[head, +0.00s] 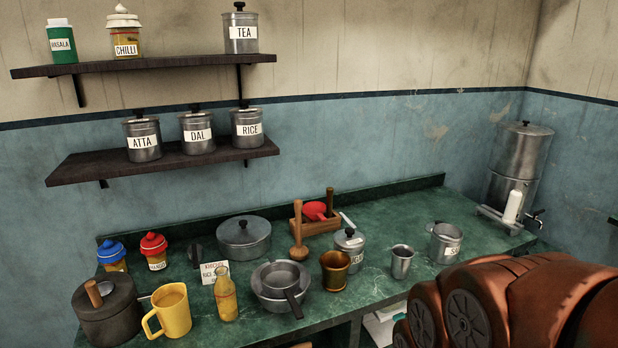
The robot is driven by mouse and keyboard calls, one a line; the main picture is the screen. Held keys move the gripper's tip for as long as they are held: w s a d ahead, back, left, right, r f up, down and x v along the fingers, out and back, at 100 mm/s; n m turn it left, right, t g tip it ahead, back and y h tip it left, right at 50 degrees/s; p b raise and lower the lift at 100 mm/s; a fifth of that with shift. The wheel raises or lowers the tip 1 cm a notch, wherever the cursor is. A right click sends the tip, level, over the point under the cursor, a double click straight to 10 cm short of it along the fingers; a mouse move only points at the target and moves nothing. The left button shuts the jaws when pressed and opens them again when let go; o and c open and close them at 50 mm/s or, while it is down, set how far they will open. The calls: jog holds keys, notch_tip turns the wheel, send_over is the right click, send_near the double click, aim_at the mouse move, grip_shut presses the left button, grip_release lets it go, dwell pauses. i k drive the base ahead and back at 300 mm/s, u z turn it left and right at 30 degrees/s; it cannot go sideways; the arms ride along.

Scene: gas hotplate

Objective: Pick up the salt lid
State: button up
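A steel canister (444,242) with a white label starting with "S" stands on the right part of the green counter. The rest of its label is too small to read. Its top looks open, with a small dark part at the rim; I cannot tell whether a lid rests there. No separate lid that I can identify as the salt lid shows. My brown arm fills the lower right corner, in front of and to the right of this canister. My gripper is not in view.
The green counter (395,208) is fairly clear behind the canister. A steel cup (402,262) stands to its left, then a brass mortar (334,271) and a lidded steel canister (350,246). A large steel dispenser (520,155) stands in the back right corner.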

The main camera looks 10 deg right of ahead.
aim_at(429, 227)
jog(key=u, duration=0.4)
jog(key=i, duration=0.35)
jog(key=z, duration=2.55)
jog(key=i, duration=0.4)
jog(key=z, duration=0.1)
